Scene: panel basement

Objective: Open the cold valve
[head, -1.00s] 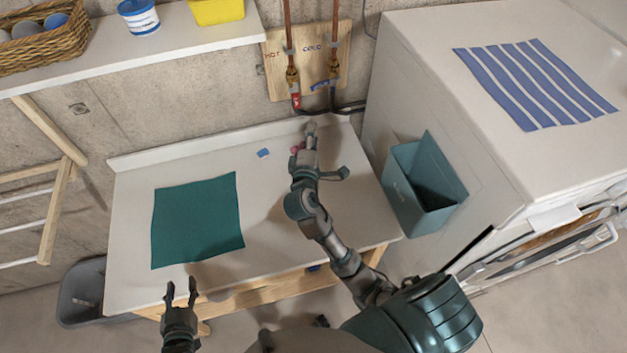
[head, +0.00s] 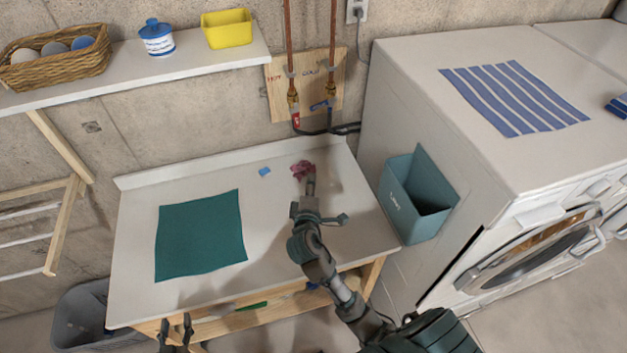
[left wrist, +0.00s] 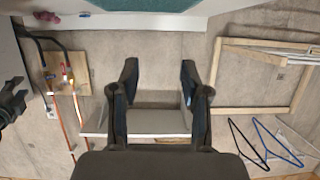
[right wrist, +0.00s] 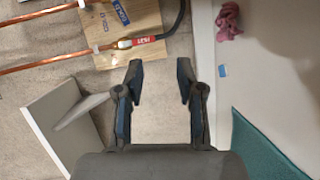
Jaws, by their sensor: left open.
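The cold valve's blue handle (head: 320,106) sits on the right copper pipe of the wooden board on the back wall, lying crosswise to the pipe. In the right wrist view, the blue handle (right wrist: 121,12) is at the top edge. The hot valve's red handle (head: 295,118) is on the left pipe, in line with it; it also shows in the right wrist view (right wrist: 150,39). My right gripper (right wrist: 160,64) is open and empty, over the counter and apart from both valves. My left gripper (head: 176,325) is open and empty at the counter's front edge; its fingers show in the left wrist view (left wrist: 159,64).
A pink cloth (head: 303,170) and a small blue piece (head: 264,171) lie on the counter (head: 275,215), near a green mat (head: 200,236). A teal bin (head: 410,205) hangs on the washer's side at right. A shelf (head: 180,68) juts out at upper left.

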